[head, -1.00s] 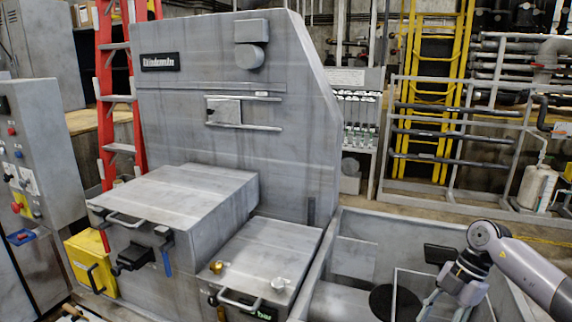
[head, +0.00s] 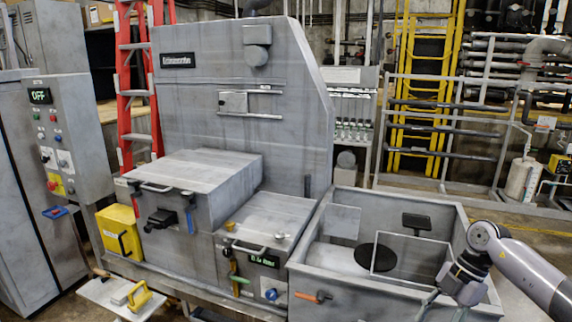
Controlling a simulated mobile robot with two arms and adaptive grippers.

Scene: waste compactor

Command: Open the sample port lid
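No part is labelled as the sample port lid, so I cannot tell for sure which it is. A small rectangular plate (head: 234,102) sits between rails on the tall grey panel. The large grey box (head: 205,170) has a closed top with a handle at its front edge. The lower box (head: 272,216) beside it has a flat closed top with a handle and small knobs. My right gripper (head: 443,306) is at the lower right, in front of the open grey bin, apart from all of these. Its fingers are spread and empty, partly cut off. My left gripper is out of view.
The open grey bin (head: 340,282) has an orange lever on its front. A control cabinet (head: 75,145) with an OFF display stands at left. A yellow box (head: 119,232) and a white tray (head: 107,297) with a yellow-handled tool are at lower left.

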